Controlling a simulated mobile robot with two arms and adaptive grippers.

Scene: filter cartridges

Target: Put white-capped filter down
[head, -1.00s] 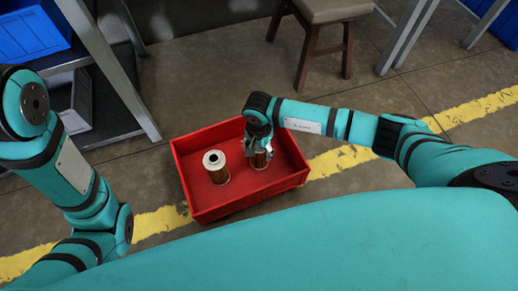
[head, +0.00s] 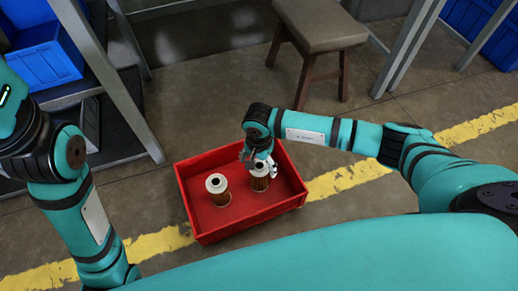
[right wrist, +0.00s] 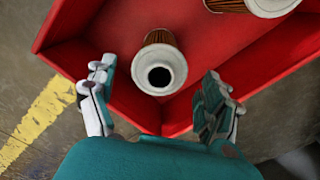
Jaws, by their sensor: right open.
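A white-capped filter (head: 260,178) stands upright in the red crate (head: 234,222), toward its right side. My right gripper (head: 259,162) is just above it, partly covering its cap. In the right wrist view this filter (right wrist: 159,70) lies between and beyond the spread fingers of my open right gripper (right wrist: 158,96), with a gap on each side. A second white-capped filter (head: 217,190) stands upright in the crate to the left; part of it shows at the top of the right wrist view (right wrist: 262,6). My left gripper is out of view.
A stool (head: 320,30) stands behind the crate. A shelf with a blue bin (head: 45,60) is at the left. A yellow floor line (head: 350,178) runs past the crate. The crate walls (right wrist: 90,25) are close around the right gripper.

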